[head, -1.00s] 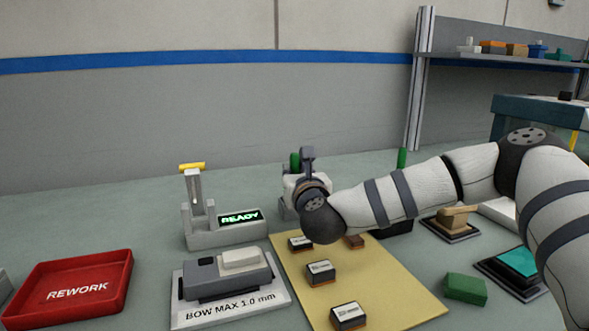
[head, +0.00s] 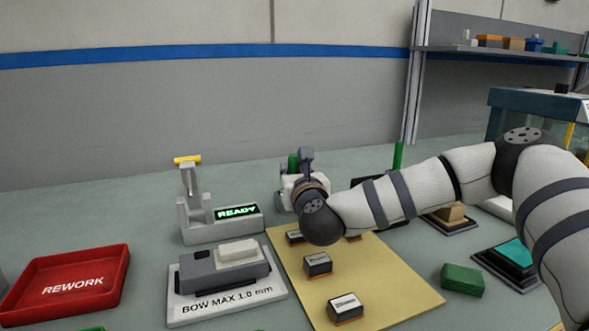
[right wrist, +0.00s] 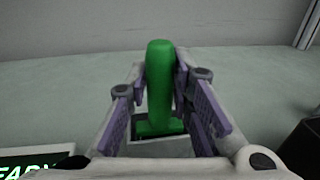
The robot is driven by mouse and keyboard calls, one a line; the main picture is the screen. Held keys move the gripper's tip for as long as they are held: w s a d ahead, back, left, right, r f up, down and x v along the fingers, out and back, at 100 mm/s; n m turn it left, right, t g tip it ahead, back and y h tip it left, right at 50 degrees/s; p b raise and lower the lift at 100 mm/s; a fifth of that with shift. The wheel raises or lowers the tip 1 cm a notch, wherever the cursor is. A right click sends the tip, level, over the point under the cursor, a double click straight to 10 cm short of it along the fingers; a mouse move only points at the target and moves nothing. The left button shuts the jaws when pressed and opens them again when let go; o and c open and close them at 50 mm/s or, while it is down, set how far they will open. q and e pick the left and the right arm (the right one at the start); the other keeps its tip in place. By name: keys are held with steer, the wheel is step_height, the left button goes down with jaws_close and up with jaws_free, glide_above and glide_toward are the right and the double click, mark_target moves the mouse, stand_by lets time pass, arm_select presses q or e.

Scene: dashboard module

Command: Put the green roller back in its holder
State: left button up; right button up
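A green roller (right wrist: 160,85) stands upright between the fingers of my right gripper (right wrist: 161,90) in the right wrist view. Its wider green foot (right wrist: 158,127) shows below, over a pale-edged dark base. The fingertips lie close on both sides of the roller; whether they press on it cannot be told. In the head view the right gripper (head: 297,180) is at the back centre, with part of the green roller (head: 293,161) showing. Another upright green rod (head: 398,155) stands behind my right arm, its foot partly hidden. Which fixture is the roller's holder is unclear. My left gripper is not in view.
Left of my right gripper stands a grey fixture (head: 193,215) with a READY display. In front are a gauge block (head: 225,265), a yellow mat (head: 390,290) with small modules, a red REWORK tray (head: 120,262) and a green block (head: 462,279).

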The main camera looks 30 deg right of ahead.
steer(key=shift+o, duration=1.4)
steer(key=shift+f, duration=0.55)
steer(key=v, duration=0.8)
steer(key=shift+s+r, duration=0.3)
steer(key=shift+s, duration=0.1)
